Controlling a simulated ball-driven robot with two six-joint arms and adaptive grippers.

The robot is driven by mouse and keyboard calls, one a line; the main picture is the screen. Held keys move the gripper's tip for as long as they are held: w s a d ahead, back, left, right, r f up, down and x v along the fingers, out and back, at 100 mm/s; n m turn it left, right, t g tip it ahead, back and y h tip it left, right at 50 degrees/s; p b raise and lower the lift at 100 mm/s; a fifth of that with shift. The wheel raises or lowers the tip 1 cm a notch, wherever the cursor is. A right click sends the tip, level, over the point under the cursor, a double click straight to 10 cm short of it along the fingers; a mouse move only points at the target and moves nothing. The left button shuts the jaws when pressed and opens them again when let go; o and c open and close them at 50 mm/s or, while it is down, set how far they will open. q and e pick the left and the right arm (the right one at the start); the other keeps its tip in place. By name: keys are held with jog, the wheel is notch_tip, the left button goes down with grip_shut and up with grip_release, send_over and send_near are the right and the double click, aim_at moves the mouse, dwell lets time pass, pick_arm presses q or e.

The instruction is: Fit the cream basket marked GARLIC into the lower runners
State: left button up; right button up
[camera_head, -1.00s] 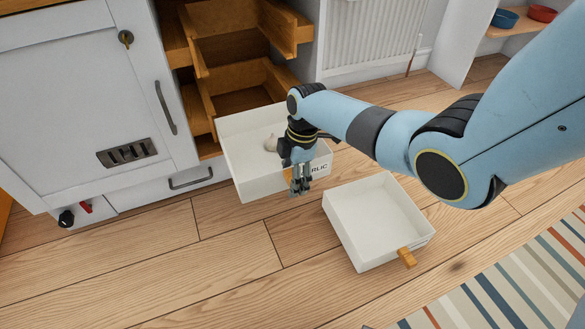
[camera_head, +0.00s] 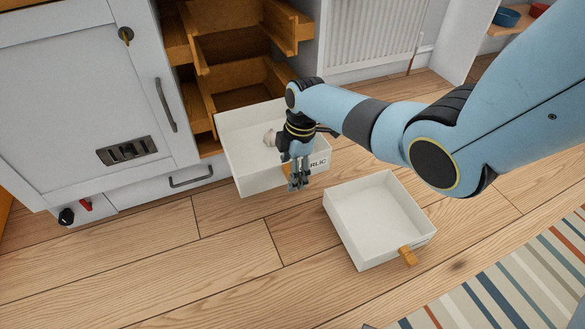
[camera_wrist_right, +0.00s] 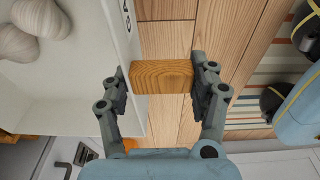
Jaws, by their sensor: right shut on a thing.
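The cream basket marked GARLIC (camera_head: 252,183) is at the mouth of the wooden rack, its back end by the runners and its front out over the floor. Pale garlic bulbs lie inside it; they also show in the right wrist view (camera_wrist_right: 38,25). Part of its label is hidden by my right gripper (camera_head: 298,183), which is shut on the basket's wooden handle (camera_wrist_right: 162,77) at the front. The lower runners (camera_head: 205,125) show behind the basket, partly hidden by it. My left gripper is not in view.
A second, empty cream basket (camera_head: 338,226) with a wooden handle stands on the floor to the right. A white cabinet door (camera_head: 75,110) is left of the rack, and a radiator (camera_head: 370,35) is behind right. A striped rug (camera_head: 500,290) lies at lower right.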

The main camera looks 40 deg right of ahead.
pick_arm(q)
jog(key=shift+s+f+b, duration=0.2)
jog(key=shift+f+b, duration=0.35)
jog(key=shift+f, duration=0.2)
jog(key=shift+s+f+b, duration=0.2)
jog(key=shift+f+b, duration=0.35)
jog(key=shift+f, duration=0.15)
pick_arm(e)
jog(key=shift+w+d, duration=0.25)
jog(key=shift+w, duration=0.75)
jog(key=shift+w+d, duration=0.2)
jog(key=shift+w, duration=0.75)
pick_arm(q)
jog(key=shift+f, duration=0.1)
pick_arm(e)
jog(key=shift+w, duration=0.1)
